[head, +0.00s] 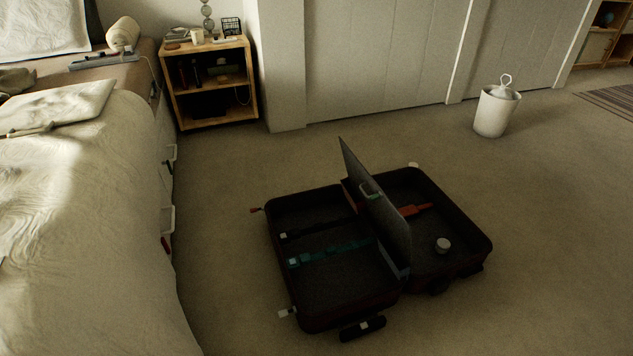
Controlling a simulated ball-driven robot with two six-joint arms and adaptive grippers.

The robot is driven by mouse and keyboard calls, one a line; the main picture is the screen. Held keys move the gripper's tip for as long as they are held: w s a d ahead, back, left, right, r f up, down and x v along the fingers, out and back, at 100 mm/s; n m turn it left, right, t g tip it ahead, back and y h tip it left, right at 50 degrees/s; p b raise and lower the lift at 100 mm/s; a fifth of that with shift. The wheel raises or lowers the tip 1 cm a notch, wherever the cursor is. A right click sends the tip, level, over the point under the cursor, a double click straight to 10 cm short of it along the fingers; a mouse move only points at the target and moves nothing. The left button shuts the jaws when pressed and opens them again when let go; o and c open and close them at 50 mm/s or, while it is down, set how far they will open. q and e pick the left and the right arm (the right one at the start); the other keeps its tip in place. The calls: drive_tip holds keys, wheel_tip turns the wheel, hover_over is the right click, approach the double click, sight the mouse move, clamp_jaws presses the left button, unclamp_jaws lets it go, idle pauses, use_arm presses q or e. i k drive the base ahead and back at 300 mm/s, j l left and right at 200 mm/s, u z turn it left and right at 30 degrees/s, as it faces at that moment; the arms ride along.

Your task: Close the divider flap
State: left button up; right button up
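An open suitcase (336,307) lies on the carpet with its two halves spread left and right. The grey divider flap (385,222) stands nearly upright between the halves, along the middle hinge side. A small light handle or tab (371,190) shows on the flap's left face. The left half (315,277) is empty except for a teal strap (333,252) and a dark strap. The right half (455,215) holds a small white round item (443,245) and an orange-red strap (415,210), partly hidden behind the flap. Neither of my grippers is in view.
A bed (80,230) fills the left side. A wooden shelf (207,82) stands at the back left, and a white lidded bin (495,110) at the back right. A dark handle (362,328) lies at the suitcase's front edge. Carpet is clear to the right.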

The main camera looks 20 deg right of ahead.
sight(396, 229)
drive_tip(key=z, duration=1.05)
